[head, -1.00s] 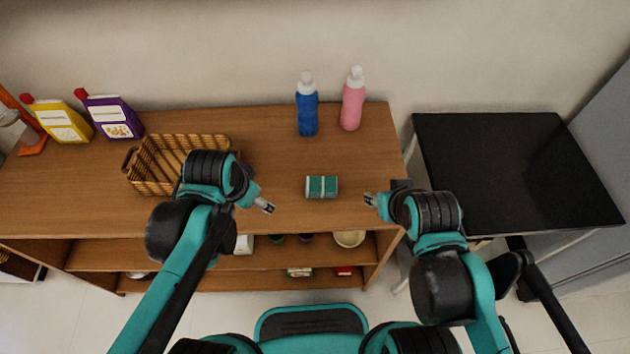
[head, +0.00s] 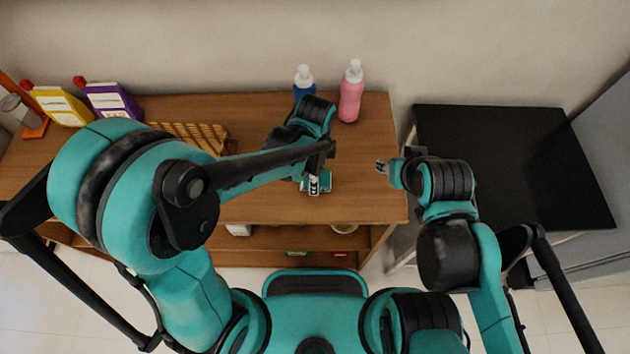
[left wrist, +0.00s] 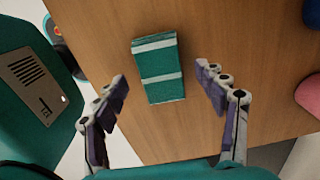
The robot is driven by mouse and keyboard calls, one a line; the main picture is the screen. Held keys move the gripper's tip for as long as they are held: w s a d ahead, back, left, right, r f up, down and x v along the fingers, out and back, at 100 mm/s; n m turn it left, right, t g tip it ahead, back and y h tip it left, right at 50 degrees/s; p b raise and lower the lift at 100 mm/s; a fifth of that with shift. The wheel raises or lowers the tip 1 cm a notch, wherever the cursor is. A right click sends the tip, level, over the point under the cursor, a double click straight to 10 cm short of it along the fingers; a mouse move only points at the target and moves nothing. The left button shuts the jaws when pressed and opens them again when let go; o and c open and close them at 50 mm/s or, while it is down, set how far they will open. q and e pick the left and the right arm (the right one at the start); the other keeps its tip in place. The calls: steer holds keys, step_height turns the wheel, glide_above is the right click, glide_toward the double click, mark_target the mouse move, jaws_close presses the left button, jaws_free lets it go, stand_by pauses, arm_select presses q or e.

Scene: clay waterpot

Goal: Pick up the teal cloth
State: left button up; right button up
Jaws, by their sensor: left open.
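The teal cloth (left wrist: 159,70), folded with pale stripes, lies on the wooden table. In the left wrist view it sits ahead of and between the spread fingers of my left gripper (left wrist: 168,92); I see no contact. In the head view my left gripper (head: 314,186) hangs over the cloth (head: 326,179) and hides much of it. My left gripper is open and empty. My right gripper (head: 382,167) is to the right of the cloth, near the table's right edge; its fingers are too small to judge.
A pink bottle (head: 351,92) and a blue bottle (head: 304,84) stand at the back of the table (head: 250,207). A wicker basket (head: 200,135) is partly hidden by my left arm. Yellow (head: 60,105) and purple (head: 112,101) containers stand at left. A black-topped table (head: 510,165) is at right.

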arm_select(q)
step_height(320, 180, down, 2)
steer(key=shift+w+f, duration=0.1)
steer(key=shift+f, duration=0.05)
steer(key=shift+c, duration=0.4)
steer(key=c, duration=1.1)
steer(key=shift+r, duration=0.2)
